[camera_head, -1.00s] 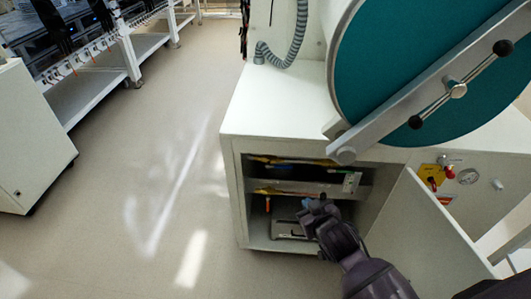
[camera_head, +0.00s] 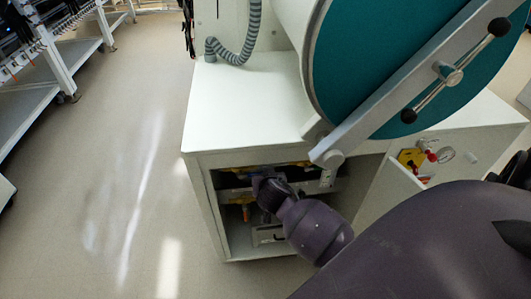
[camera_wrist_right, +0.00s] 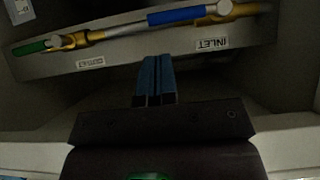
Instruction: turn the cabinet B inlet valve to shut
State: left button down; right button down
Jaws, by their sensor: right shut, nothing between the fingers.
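The inlet valve's blue lever (camera_wrist_right: 178,16) lies along the yellow pipe in the right wrist view, beside its brass body (camera_wrist_right: 226,10). An upside-down INLET label (camera_wrist_right: 212,44) is on the panel near it. A green-handled valve (camera_wrist_right: 35,47) is at the left, near the OUTLET label (camera_wrist_right: 90,62). My right gripper (camera_wrist_right: 155,62) is shut and empty, its fingertips just short of the panel edge and apart from the blue lever. In the head view my right arm reaches into the open cabinet bay; the wrist (camera_head: 268,190) hides part of the inside.
The white cabinet (camera_head: 240,110) has a round teal door (camera_head: 400,50) with a bar across it above the bay. An open panel door (camera_head: 385,200) stands right of the bay. Floor at left is clear.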

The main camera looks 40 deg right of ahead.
pick_arm(q)
jog(key=shift+w+f+b, duration=0.45)
jog(key=shift+w+b, duration=0.05)
jog(key=shift+b, duration=0.15)
pick_arm(e)
jog(key=x, duration=0.6)
jog(key=shift+a, duration=0.1)
pick_arm(q)
jog(key=shift+s+f, duration=0.1)
jog(key=shift+s, duration=0.05)
pick_arm(e)
jog(key=shift+f+y, duration=0.2)
jog(key=shift+y, duration=0.1)
